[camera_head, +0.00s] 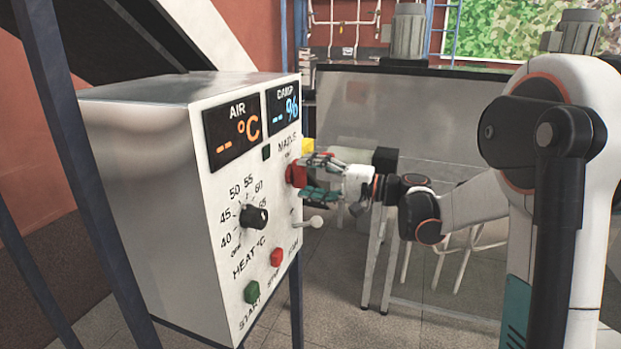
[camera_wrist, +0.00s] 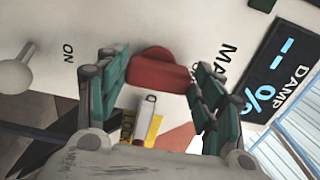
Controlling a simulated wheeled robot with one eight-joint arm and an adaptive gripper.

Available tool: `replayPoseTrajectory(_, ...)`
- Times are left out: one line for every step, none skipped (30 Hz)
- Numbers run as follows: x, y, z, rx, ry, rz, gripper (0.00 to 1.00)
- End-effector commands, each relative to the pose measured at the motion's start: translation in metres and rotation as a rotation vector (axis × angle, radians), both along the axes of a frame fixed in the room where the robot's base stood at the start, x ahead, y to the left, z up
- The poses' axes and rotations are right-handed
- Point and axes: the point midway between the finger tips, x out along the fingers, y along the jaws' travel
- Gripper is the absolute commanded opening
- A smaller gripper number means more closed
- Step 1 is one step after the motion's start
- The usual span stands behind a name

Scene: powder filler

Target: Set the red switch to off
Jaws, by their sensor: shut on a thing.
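The red switch (camera_head: 297,173) is on the right part of the white control panel (camera_head: 232,180), under lettering that begins "MA". In the wrist view the red switch (camera_wrist: 158,72) has a wide rounded base and a raised handle. My gripper (camera_head: 314,176) is at the switch, in front of the panel. In the wrist view its teal fingers (camera_wrist: 162,82) stand on either side of the handle and are shut on it. The finger contact is partly hidden in the head view. The letters "ON" show left of the switch in the wrist view.
The panel also carries a black heat knob (camera_head: 255,217), a pale lever (camera_head: 309,222), a red button (camera_head: 277,257) and a green button (camera_head: 251,292). A yellow part (camera_head: 308,146) sits just above my gripper. Dark blue posts (camera_head: 68,120) stand at the left.

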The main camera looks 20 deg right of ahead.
Motion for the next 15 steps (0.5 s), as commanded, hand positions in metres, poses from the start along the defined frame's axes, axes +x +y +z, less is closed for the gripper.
replayPoseTrajectory(-0.0004, 0.0003, -0.0009, -0.003, 0.000, 0.001, 0.38)
replayPoseTrajectory(-0.0004, 0.0003, -0.0009, -0.003, 0.000, 0.001, 0.66)
replayPoseTrajectory(-0.0004, 0.0003, -0.0009, -0.003, 0.000, 0.001, 0.75)
replayPoseTrajectory(-0.0003, 0.0002, -0.0009, -0.002, 0.000, 0.001, 0.82)
replayPoseTrajectory(-0.0003, 0.0002, -0.0008, -0.002, 0.000, 0.001, 0.82)
replayPoseTrajectory(-0.0003, 0.0002, -0.0008, -0.002, 0.000, 0.001, 0.82)
replayPoseTrajectory(-0.0002, 0.0002, -0.0007, -0.001, 0.000, 0.001, 0.82)
replayPoseTrajectory(-0.0002, 0.0002, -0.0007, -0.001, 0.000, 0.001, 0.82)
replayPoseTrajectory(-0.0002, 0.0001, -0.0006, -0.001, 0.000, 0.001, 0.82)
replayPoseTrajectory(-0.0002, 0.0001, -0.0006, -0.001, 0.000, 0.001, 0.82)
replayPoseTrajectory(-0.0002, 0.0001, -0.0005, -0.001, 0.001, 0.000, 0.82)
replayPoseTrajectory(-0.0002, 0.0001, -0.0005, -0.001, 0.001, 0.000, 0.82)
replayPoseTrajectory(-0.0002, 0.0001, -0.0005, -0.001, 0.001, 0.000, 0.82)
replayPoseTrajectory(-0.0001, 0.0000, -0.0004, -0.001, 0.001, 0.000, 0.82)
replayPoseTrajectory(-0.0004, -0.0006, -0.0004, -0.001, 0.001, 0.000, 0.82)
